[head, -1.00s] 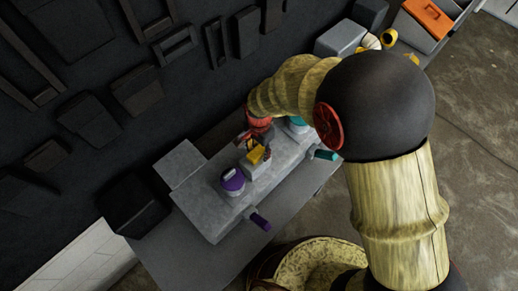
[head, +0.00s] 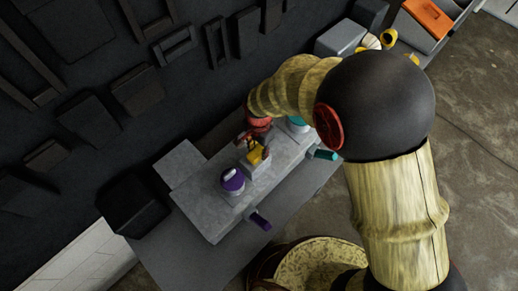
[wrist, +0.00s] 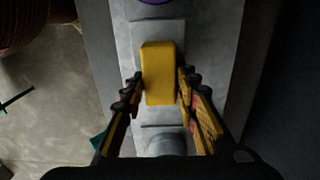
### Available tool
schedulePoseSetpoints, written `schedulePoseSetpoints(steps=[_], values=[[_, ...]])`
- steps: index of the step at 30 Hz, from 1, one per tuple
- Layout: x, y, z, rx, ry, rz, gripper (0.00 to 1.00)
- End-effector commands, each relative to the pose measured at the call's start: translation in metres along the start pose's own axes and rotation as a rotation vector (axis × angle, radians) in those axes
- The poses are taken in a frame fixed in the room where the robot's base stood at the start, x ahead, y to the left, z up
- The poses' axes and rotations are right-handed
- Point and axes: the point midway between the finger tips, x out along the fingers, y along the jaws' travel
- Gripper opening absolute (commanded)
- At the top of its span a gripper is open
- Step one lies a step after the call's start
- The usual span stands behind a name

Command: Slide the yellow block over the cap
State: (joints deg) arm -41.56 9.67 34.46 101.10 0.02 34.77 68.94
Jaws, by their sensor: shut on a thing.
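The yellow block (wrist: 159,73) is upright in the picture between the two fingers of my gripper (wrist: 160,80) in the wrist view. The fingers are shut on its sides. In the head view the yellow block (head: 257,157) is over a raised grey step on the grey bench unit, partly hidden by my gripper (head: 255,146). I cannot tell whether it touches the step. A purple round cap-like piece (head: 232,181) stands just left of the block. A teal round piece (head: 297,122) stands to its right, partly hidden by my arm. Which one is the cap is unclear.
A purple handle (head: 261,221) and a teal handle (head: 325,155) stick out from the unit's front. The grey table (head: 200,258) is bare along its front. A dark wall with mounted dark shapes is behind. An orange box (head: 428,18) sits at the far right.

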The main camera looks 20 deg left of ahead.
Motion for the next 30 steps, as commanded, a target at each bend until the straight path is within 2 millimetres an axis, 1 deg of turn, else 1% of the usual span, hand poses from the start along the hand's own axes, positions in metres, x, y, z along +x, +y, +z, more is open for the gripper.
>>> schedulePoseSetpoints(steps=[2,3,5,9,12,15,22,23,30], values=[[0.0,-0.001,0.003,-0.001,0.0,-0.001,0.0],[0.0,-0.001,0.007,-0.003,0.0,-0.001,0.0],[0.001,-0.001,0.017,-0.004,0.0,-0.001,0.0],[0.001,-0.001,0.044,-0.006,0.0,-0.002,0.0],[0.001,-0.001,0.056,-0.004,0.0,-0.001,0.0],[0.0,0.0,0.06,-0.001,0.0,-0.001,0.0],[0.0,0.0,0.06,0.001,-0.001,0.0,0.0],[0.0,0.0,0.06,0.001,-0.001,0.0,0.3],[0.0,0.0,0.06,0.0,0.0,0.0,0.44]])
